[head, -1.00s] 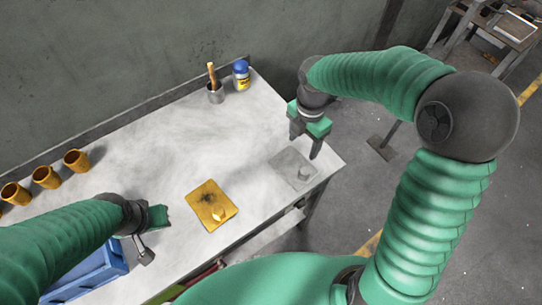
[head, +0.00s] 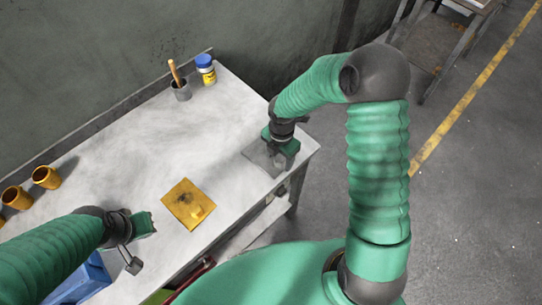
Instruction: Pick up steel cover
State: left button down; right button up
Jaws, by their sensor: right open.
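The steel cover (head: 256,155) is a flat grey plate that lies on the workbench near its right end. Its knob shows in the earlier frame but is now hidden behind my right gripper. My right gripper (head: 277,162) is open and points down over the plate's right part, with its fingers low around where the knob is. I cannot tell whether the fingers touch the knob. My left gripper (head: 134,250) is over the bench's front left, apart from the cover; its finger opening is unclear.
A yellow plate with a knob (head: 182,200) lies mid-bench (head: 130,140). A cup with a wooden handle (head: 182,92) and a blue-lidded jar (head: 206,70) stand at the back. Orange cups (head: 46,177) and a blue bin (head: 85,280) are at left.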

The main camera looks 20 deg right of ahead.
jog(key=shift+s+d+f, duration=0.1)
jog(key=shift+d, duration=0.2)
jog(key=shift+a, duration=0.55)
jog(key=c, duration=1)
grip_shut()
jog(key=shift+d, duration=0.2)
